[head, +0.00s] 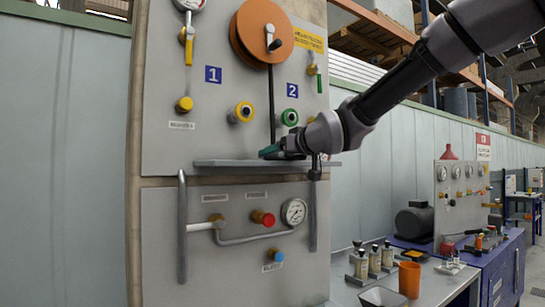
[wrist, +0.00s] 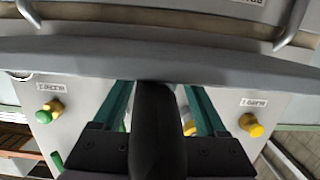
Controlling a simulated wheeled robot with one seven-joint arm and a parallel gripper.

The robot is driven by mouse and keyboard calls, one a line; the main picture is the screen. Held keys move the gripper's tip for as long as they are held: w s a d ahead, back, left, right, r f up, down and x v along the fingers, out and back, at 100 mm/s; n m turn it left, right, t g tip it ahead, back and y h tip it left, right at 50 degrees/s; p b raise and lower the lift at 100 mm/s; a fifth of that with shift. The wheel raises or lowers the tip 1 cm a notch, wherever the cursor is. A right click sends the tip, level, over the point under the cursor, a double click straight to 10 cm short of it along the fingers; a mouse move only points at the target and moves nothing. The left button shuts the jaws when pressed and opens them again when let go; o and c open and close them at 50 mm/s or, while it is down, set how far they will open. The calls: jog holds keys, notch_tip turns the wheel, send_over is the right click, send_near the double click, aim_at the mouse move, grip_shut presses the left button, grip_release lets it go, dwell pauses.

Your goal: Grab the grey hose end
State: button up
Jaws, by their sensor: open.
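A dark grey hose (head: 271,108) hangs straight down from the orange reel (head: 262,34) on the panel, towards the grey shelf (head: 232,163). In the wrist view the thick dark hose (wrist: 156,130) runs up the middle of the picture to the shelf edge (wrist: 80,58). My gripper (head: 268,151), with green fingers, is just above the shelf at the hose's lower part. In the wrist view my gripper (wrist: 158,92) is open, one finger on each side of the hose, with narrow gaps showing. The hose's very tip and its contact with the shelf are unclear.
Below the shelf are a gauge (head: 294,212), pipes and upright handles (head: 182,227). A side bench with bottles and an orange cup (head: 410,279) stands at the lower right.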

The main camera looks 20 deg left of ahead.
jog(key=shift+w+a, duration=0.25)
jog(key=shift+w, duration=0.05)
grip_shut()
